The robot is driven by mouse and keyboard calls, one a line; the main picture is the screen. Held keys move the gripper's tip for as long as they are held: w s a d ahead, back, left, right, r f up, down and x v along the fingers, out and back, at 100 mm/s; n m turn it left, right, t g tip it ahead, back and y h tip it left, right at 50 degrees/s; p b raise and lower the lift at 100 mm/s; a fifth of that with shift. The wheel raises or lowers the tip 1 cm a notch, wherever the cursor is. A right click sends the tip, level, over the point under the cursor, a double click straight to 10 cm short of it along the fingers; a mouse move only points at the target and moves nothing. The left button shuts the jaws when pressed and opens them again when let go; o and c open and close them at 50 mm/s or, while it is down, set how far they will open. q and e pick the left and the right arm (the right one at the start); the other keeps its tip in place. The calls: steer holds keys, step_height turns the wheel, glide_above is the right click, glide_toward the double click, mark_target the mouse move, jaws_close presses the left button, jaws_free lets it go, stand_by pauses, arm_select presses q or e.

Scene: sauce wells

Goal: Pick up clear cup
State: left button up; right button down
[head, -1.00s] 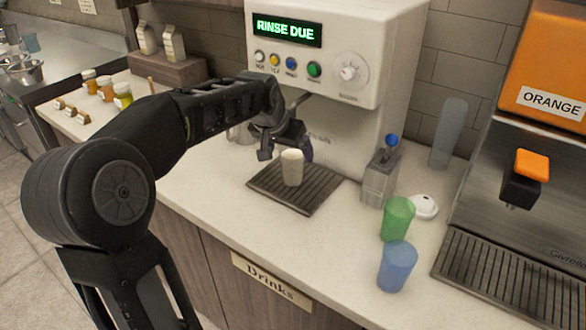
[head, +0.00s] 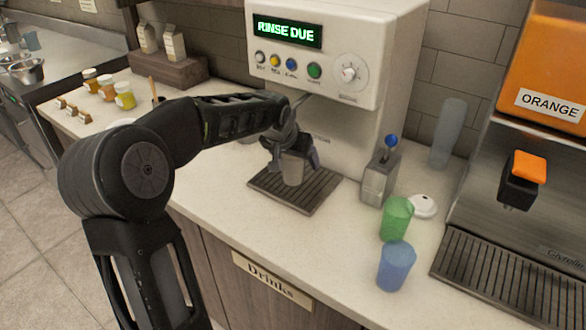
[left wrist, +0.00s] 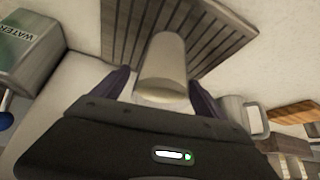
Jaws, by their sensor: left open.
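A pale, cloudy cup (head: 292,172) stands upright on the slatted drip tray (head: 310,200) under the white drinks machine. It also shows in the left wrist view (left wrist: 163,68), between my two fingers. My left gripper (head: 291,153) is open, with its fingers on either side of the cup; in the left wrist view (left wrist: 161,88) small gaps seem to show between fingers and cup. The gripper hides the cup's upper part in the head view. My right gripper is not in view.
Green (head: 396,218) and blue (head: 396,265) cups stand at the counter's front right, near a white lid (head: 423,206). A metal dispenser (head: 380,180) stands right of the drip tray. A tall grey translucent cup or stack (head: 447,133) is behind. The orange juice machine (head: 545,75) is far right.

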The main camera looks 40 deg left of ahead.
arm_select(q)
steer(key=shift+c, duration=0.2)
steer(key=c, duration=1.6)
steer(key=shift+r, duration=0.1)
steer(key=shift+r+b, duration=0.2)
steer(key=shift+b, duration=0.1)
steer(key=s+d+b, duration=0.1)
steer(key=s, duration=0.5)
steer(key=s+d+b, duration=0.1)
steer(key=s, duration=0.4)
steer(key=s+d+b, duration=0.1)
steer(key=s, duration=0.5)
steer(key=shift+s+d, duration=0.3)
steer(key=shift+d, duration=0.1)
